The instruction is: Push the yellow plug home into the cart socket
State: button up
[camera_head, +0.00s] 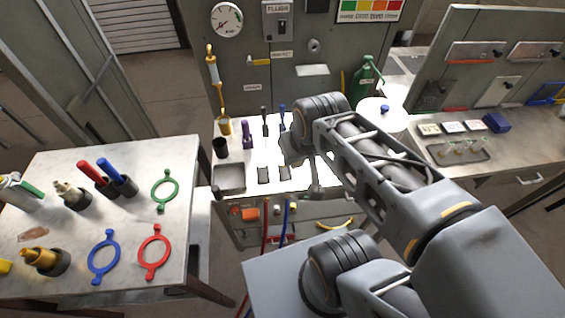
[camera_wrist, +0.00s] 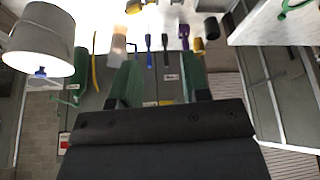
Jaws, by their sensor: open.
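My gripper (camera_wrist: 161,80) shows in the wrist view with its two green fingers spread apart and nothing between them. In the head view my arm hides most of it, above the white-topped cart. The cart's front panel (camera_head: 262,226) carries an orange block, a red hose and a blue hose. A curved yellow piece (camera_head: 337,224) shows at the panel's right; I cannot tell whether it is the plug or its cable. The socket cannot be made out, and the plug's seating cannot be judged.
A left table (camera_head: 110,215) holds a red ring (camera_head: 154,251), a blue ring (camera_head: 104,256), a green ring (camera_head: 165,191) and a brass fitting (camera_head: 40,258) in a black cup. A grey cabinet with a gauge (camera_head: 227,20) stands behind. A right bench holds a tray (camera_head: 460,152).

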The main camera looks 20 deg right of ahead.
jog(key=shift+o, duration=0.3)
jog(key=shift+d, duration=0.1)
jog(key=shift+o, duration=0.8)
jog(key=shift+w+f, duration=0.15)
jog(key=shift+o, duration=0.8)
jog(key=w+d+f+m+g+b, duration=0.2)
jog(key=w+d+f+m+b, duration=0.2)
jog(key=w+f+m+b, duration=0.4)
jog(key=w+b, duration=0.1)
jog(key=w, duration=0.3)
jog(key=shift+d+b, duration=0.15)
jog(key=shift+b, duration=0.2)
jog(key=w+d+f+m+g+b, duration=0.2)
jog(key=w+d+f+m+b, duration=0.4)
jog(key=f, duration=0.5)
jog(key=w+m, duration=0.2)
jog(key=w, duration=0.1)
jog(key=shift+w, duration=0.35)
notch_tip(320, 180, down, 9)
jog(key=shift+r+b, duration=0.15)
jog(key=shift+b, duration=0.2)
jog(key=shift+f, duration=2.6)
jog(key=shift+c, duration=0.4)
